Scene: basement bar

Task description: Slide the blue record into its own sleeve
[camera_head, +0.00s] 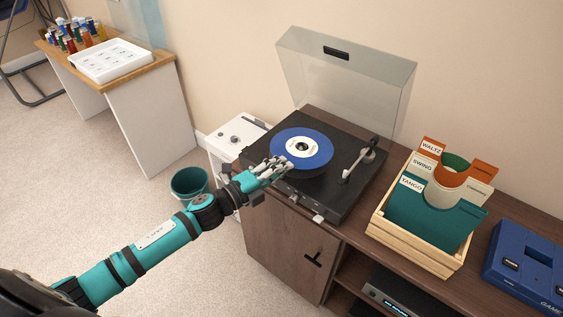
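The blue record (318,155) lies label up at the turntable (348,204), with a cream label at its centre. A dark rim shows below its near edge; I cannot tell whether the record rests flat or is slightly raised. My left gripper (284,166) is at the record's near-left edge, its fingertips overlapping that edge in the picture. Whether the fingers are closed on it is unclear. A wooden crate (412,247) to the right holds upright sleeves: orange WALTZ (434,147), cream SWING (424,170) and teal TANGO (432,218). No blue sleeve shows. My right gripper is out of view.
The turntable's clear lid (345,75) stands open behind, and its tonearm (358,164) is right of the record. A blue game box (525,262) sits right of the crate. A teal bucket (189,182) stands on the floor. A side table (150,110) holds a white tray (110,62).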

